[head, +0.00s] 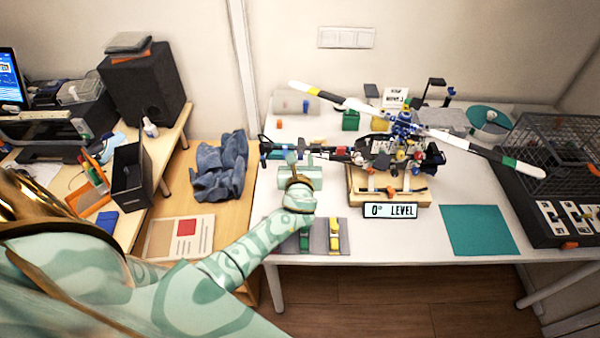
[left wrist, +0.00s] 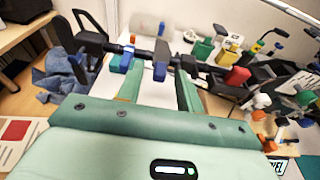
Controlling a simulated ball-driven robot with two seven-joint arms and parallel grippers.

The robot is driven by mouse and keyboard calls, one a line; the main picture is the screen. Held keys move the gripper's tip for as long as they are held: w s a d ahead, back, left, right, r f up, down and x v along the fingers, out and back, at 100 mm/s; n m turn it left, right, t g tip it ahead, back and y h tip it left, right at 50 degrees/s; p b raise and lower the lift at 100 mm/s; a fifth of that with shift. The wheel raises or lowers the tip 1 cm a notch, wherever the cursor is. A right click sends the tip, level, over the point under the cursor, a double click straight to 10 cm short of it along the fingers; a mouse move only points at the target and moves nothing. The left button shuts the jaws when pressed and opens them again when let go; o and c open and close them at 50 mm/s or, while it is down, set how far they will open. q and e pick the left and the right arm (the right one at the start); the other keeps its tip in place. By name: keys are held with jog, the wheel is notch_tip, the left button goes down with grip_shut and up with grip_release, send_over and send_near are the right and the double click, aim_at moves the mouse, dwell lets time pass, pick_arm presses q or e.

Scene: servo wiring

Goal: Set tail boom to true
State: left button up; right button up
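A model helicopter (head: 400,150) stands on a wooden block stand (head: 362,195) with a "0° LEVEL" sign (head: 390,211). Its dark tail boom (head: 330,151) reaches left; the boom also crosses the left wrist view (left wrist: 205,68), carrying blue blocks (left wrist: 122,60) and a grey-blue block (left wrist: 160,62). My left gripper (head: 300,160) is at the boom's left part. In the left wrist view its two green fingers (left wrist: 160,80) are apart, with the boom crossing at their tips. I cannot tell whether they touch it. My right gripper is not in view.
A teal mat (head: 478,230) lies at the table's front right. A black wire cage (head: 560,150) stands at the right. Blue cloth (head: 220,167) lies on the left desk.

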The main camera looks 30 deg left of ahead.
pick_arm(q)
jog(key=p+v, duration=0.2)
jog(key=v, duration=1.3)
jog(key=shift+s, duration=0.2)
jog(key=shift+r, duration=0.1)
